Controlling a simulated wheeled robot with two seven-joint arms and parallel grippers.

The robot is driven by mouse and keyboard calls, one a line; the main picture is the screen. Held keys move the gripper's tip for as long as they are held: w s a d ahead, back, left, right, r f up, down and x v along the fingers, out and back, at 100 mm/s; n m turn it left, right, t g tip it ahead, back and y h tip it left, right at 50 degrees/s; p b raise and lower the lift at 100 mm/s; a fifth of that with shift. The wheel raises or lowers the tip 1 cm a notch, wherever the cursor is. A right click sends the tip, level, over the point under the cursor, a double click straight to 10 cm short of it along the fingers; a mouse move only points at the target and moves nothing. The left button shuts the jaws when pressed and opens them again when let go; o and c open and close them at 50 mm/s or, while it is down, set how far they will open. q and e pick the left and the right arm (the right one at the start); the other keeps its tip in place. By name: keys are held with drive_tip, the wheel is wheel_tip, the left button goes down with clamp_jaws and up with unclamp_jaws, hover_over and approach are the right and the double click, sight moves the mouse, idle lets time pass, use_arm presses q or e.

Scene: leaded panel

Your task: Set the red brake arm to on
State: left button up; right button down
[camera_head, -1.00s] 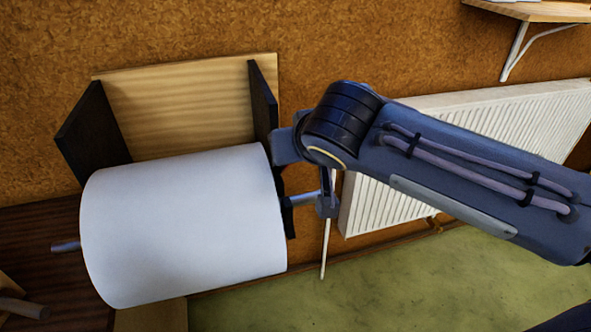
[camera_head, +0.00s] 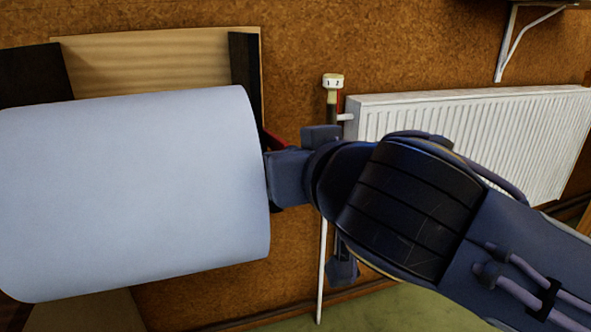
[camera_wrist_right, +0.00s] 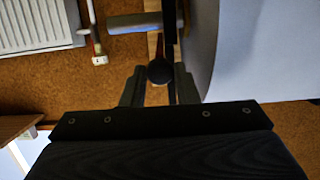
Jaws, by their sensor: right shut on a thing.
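The red brake arm (camera_head: 273,140) shows as a short strip between the white roll's right end and my right gripper. The rest of it is hidden behind the gripper. My right gripper (camera_wrist_right: 159,88) is at the roll's right side. In the right wrist view, a dark round knob (camera_wrist_right: 159,71) sits between its fingers, and the gripper is shut on it; it appears to be the end of the brake arm. The large white roll (camera_head: 130,190) lies level between dark side plates (camera_head: 246,90). My left gripper is not in view.
A white radiator (camera_head: 480,140) is on the wall behind my right arm, with a valve (camera_head: 333,82) and a thin white pipe (camera_head: 322,270). A wooden back board (camera_head: 160,65) stands behind the roll. A shelf bracket (camera_head: 515,40) is upper right.

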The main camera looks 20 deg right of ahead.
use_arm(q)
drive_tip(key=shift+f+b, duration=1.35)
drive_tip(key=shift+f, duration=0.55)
use_arm(e)
drive_tip(key=shift+s+f, duration=0.1)
drive_tip(key=shift+f, duration=1.9)
drive_tip(key=c, duration=1.1)
unclamp_jaws()
drive_tip(key=shift+c, duration=0.2)
drive_tip(key=shift+r, duration=0.2)
use_arm(q)
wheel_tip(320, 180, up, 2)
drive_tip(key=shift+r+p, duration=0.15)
drive_tip(key=shift+p, duration=1)
use_arm(e)
drive_tip(key=v, duration=0.7)
drive_tip(key=shift+s, duration=0.35)
drive_tip(key=shift+r, duration=0.1)
